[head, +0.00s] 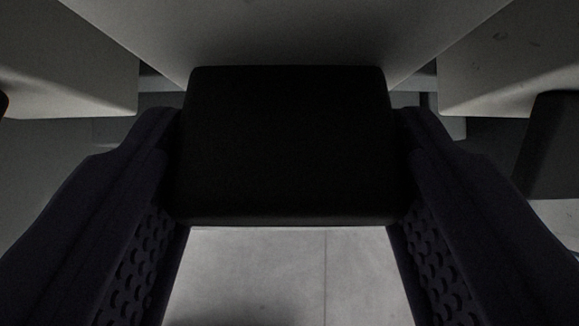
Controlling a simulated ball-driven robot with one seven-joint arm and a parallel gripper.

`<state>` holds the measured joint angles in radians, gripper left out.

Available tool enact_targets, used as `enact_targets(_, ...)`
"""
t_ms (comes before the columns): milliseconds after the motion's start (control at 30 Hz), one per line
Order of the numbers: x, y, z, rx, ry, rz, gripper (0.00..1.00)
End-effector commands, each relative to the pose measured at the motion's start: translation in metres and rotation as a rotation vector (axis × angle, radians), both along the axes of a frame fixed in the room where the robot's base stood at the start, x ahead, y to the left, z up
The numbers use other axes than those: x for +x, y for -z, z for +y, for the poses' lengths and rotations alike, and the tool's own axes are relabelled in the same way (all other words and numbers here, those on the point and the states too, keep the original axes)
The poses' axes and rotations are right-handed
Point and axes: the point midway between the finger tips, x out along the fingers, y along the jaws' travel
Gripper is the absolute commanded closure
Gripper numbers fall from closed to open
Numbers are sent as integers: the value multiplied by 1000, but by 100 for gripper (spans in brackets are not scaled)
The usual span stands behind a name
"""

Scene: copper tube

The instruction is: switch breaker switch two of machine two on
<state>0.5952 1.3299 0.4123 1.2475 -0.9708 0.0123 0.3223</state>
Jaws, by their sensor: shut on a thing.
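A black block-shaped handle (285,145), which looks like a breaker switch lever, fills the middle of the head view. It stands out from a grey panel (285,30) above and behind it. My gripper (287,175) has one dark finger on each side of the handle, and both touch its sides. It is shut on the handle. No label shows, so I cannot tell which switch or machine this is. The handle hides the part of the panel behind it.
Grey housings stand to the left (70,70) and right (510,60). A dark block (555,145) shows at the right edge, and a bit of another dark thing at the left edge. The pale floor (285,280) is clear below the handle.

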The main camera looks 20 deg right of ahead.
Motion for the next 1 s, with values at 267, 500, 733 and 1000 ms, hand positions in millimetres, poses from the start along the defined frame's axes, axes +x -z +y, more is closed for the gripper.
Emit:
enact_targets(267, -1, 2, 0, 0, 0, 4, 70)
enact_targets(500, -1, 2, 1, 1, -1, 3, 15)
enact_targets(733, -2, -2, 1, 0, -1, 2, 15)
enact_targets(1000, -30, -40, 0, -1, -2, 3, 15)
